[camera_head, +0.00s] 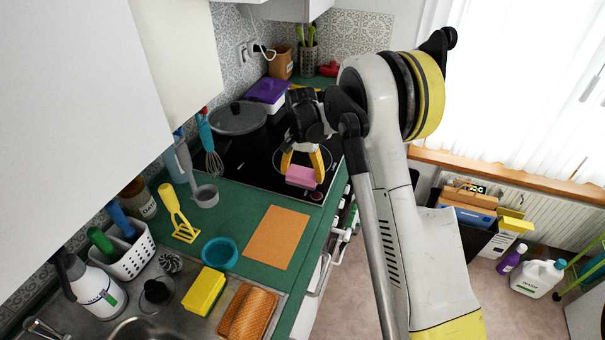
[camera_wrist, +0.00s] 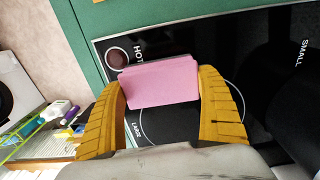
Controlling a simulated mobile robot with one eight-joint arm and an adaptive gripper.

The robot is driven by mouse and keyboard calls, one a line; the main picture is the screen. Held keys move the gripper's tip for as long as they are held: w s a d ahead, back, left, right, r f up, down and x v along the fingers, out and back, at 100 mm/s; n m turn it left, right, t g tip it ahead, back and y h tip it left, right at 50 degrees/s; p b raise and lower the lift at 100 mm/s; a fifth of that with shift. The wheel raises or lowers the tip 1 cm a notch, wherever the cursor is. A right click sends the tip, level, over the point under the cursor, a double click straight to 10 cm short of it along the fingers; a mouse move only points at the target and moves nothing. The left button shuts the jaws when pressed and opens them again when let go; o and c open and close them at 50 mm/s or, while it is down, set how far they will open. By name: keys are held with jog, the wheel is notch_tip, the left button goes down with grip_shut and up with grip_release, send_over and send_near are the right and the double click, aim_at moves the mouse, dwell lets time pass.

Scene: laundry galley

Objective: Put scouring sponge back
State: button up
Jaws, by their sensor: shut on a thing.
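My gripper (camera_head: 305,165) has yellow fingers and is shut on a pink sponge (camera_head: 301,176). It holds the sponge over the front part of the black hob (camera_head: 262,172). In the wrist view the pink sponge (camera_wrist: 160,83) sits between the two ridged fingers, with the hob's markings (camera_wrist: 116,57) behind it. I cannot tell whether the sponge touches the hob. A separate yellow sponge (camera_head: 204,291) lies by the sink, next to a brown ridged item (camera_head: 248,312).
A dark pot (camera_head: 238,128) stands on the hob left of my gripper. Bottles and boxes stand on the floor at right.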

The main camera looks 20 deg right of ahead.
aim_at(302, 172)
jog(key=o, duration=1.1)
jog(key=shift+o, duration=0.2)
jog(key=s+r+n+t+p, duration=0.1)
jog(key=s+r+p, duration=0.15)
jog(key=r, duration=0.75)
jog(key=s+r+n+p, duration=0.1)
jog(key=s+r, duration=0.3)
jog(key=r, duration=0.6)
jog(key=s+a+r+n+t, duration=0.1)
jog(key=s+r+n+t, duration=0.15)
jog(key=s, duration=0.65)
jog(key=s+a+r+n+t, duration=0.1)
jog(key=s+r+t, duration=0.15)
jog(key=s, duration=0.55)
jog(key=s+f+n+t, duration=0.1)
jog(key=s+f+n, duration=0.1)
jog(key=s, duration=0.7)
jog(key=shift+a+f, duration=0.35)
